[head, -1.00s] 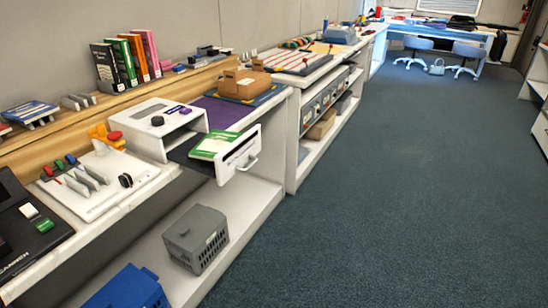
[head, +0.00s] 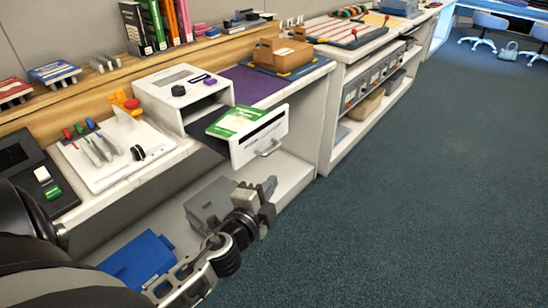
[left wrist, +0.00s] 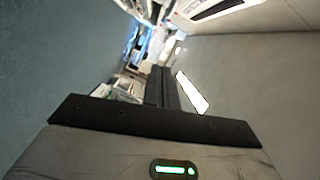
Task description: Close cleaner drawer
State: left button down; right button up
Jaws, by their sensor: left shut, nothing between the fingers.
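The cleaner (head: 172,92) is a white box with a dark knob and a purple button on top, standing on the counter. Its drawer (head: 262,138) is pulled out toward the aisle, with a white front and a handle (head: 270,148). A green and white packet (head: 236,121) lies in the open drawer. My left gripper (head: 268,188) is shut and empty, below and in front of the drawer front, apart from it. In the left wrist view its fingers (left wrist: 162,88) lie together. My right gripper is not in view.
A grey crate (head: 208,203) and a blue bin (head: 138,260) sit on the lower shelf behind my left arm. A white board with tools (head: 105,150) lies left of the cleaner. A brown box (head: 283,52) stands to the right. The aisle floor is clear.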

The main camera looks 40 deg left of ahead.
pick_arm(q)
jog(key=w+a+f, duration=0.1)
jog(key=w+a, duration=0.5)
jog(key=w, duration=0.4)
jog(key=shift+p, duration=0.35)
jog(key=shift+d, duration=0.1)
jog(key=shift+w+f, duration=0.1)
